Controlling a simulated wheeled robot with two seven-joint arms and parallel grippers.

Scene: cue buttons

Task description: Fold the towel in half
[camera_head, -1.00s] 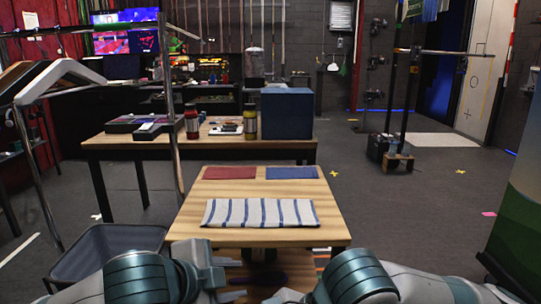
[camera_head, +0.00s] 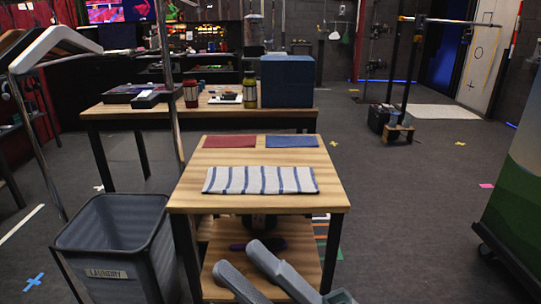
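The towel (camera_head: 260,180), white with blue stripes, lies flat as a wide, short strip across the wooden table (camera_head: 255,202). Nothing touches it. My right gripper (camera_head: 242,258) is at the bottom of the view, in front of the table and lower in the picture than its front edge. Its two grey fingers point up and left with a gap between them, and nothing shows between them. My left gripper is out of view.
A red cloth (camera_head: 230,142) and a blue cloth (camera_head: 292,141) lie at the table's back edge. A grey laundry basket (camera_head: 118,245) stands left of the table, by a metal rack pole (camera_head: 168,90). Behind is a longer table (camera_head: 130,112) with bottles and a blue box (camera_head: 287,80).

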